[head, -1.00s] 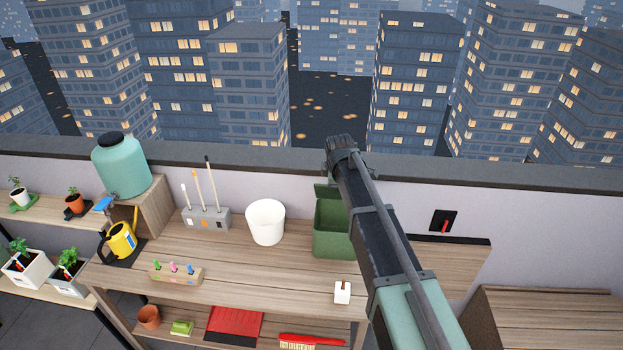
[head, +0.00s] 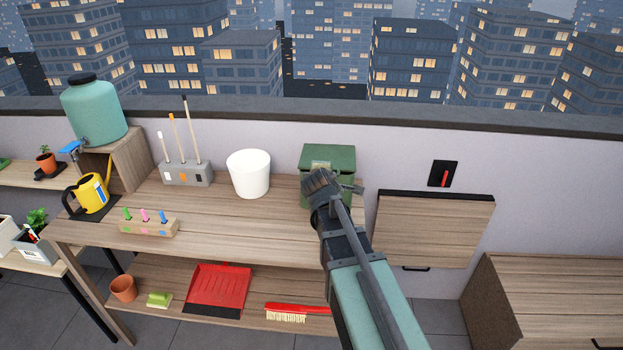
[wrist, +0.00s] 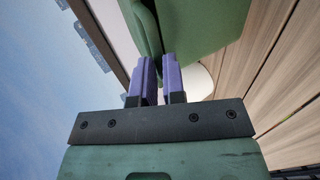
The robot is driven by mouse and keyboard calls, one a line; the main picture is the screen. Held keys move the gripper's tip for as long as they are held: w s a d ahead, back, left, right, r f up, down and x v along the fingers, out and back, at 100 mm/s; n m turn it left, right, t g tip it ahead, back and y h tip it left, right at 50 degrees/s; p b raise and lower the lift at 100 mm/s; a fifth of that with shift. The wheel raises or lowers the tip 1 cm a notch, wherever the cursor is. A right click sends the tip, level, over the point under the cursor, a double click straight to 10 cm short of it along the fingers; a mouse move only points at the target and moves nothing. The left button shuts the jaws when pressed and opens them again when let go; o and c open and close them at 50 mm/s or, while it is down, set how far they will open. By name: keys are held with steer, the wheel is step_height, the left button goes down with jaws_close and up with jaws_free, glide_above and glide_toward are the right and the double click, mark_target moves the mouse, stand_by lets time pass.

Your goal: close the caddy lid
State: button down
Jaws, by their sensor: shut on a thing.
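The green caddy (head: 305,194) stands at the back right of the wooden bench. Its lid (head: 340,155) lies over the top and looks down or nearly down; any small gap is hidden. My gripper (head: 318,180) is at the caddy's front upper edge, and my arm covers part of the front. In the wrist view, the purple fingers of my gripper (wrist: 160,78) are close together, with a green edge (wrist: 146,30) of the caddy running down between them. They appear shut on the lid's edge. The contact itself is partly hidden.
A white bucket (head: 249,174) stands left of the caddy, beside a grey holder (head: 187,174) with upright tools. A wooden block with coloured pegs (head: 148,226) is near the front. A panel (head: 432,230) and wall switch (head: 443,174) are to the right. The middle bench is clear.

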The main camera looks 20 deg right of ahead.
steer(key=shift+s+f+b, duration=0.25)
steer(key=shift+f+b, duration=0.55)
steer(key=shift+f, duration=0.4)
steer(key=c, duration=1.2)
jaws_free()
steer(key=shift+a+f, duration=0.1)
steer(key=shift+w, duration=0.1)
steer(key=p+v, duration=0.5)
steer(key=v, duration=0.6)
